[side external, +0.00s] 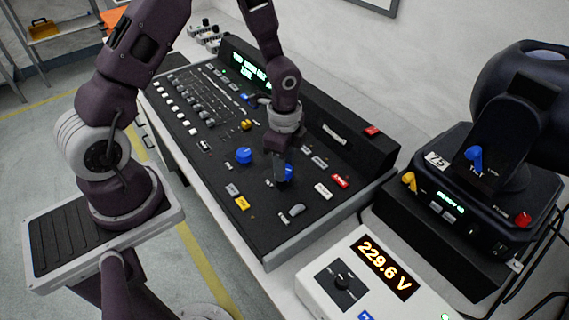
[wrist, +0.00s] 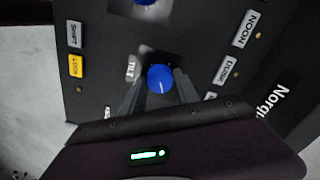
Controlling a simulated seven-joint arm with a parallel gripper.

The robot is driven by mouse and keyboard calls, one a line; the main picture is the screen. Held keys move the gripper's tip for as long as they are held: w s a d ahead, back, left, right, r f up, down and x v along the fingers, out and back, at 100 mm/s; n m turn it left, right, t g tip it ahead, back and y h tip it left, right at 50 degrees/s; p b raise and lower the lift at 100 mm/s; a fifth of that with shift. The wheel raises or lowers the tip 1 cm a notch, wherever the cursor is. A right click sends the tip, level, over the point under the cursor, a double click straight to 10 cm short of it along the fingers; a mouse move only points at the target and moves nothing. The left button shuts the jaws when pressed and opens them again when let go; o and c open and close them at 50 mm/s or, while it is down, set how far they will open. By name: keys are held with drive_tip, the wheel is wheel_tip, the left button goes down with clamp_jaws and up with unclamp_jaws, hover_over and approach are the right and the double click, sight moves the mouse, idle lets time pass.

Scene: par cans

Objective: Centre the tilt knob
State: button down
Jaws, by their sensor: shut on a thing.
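The tilt knob is a round blue knob (wrist: 160,78) on the black console, next to a small white label reading TILT (wrist: 131,68). A short pale mark shows on its top, running toward the lower edge of the wrist view. My gripper (wrist: 159,84) is shut on this knob, with one dark finger on each side. In the side external view my gripper (side external: 283,172) reaches down onto the console, and part of the blue knob (side external: 288,174) shows beside the fingers. The rest of the knob is hidden there.
Another blue knob (side external: 244,155) sits nearby on the console (side external: 262,225). A yellow LOCK button (side external: 242,203), white buttons and a red button (side external: 340,181) surround my gripper. A meter reading 229.6 V (side external: 384,267) and a dark moving-head fixture (side external: 510,130) stand to the right.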

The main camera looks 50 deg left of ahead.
drive_tip(key=n, duration=1.2)
idle(0.6)
drive_tip(key=c, duration=0.9)
unclamp_jaws()
wheel_tip(320, 180, up, 7)
drive_tip(key=shift+r, duration=0.1)
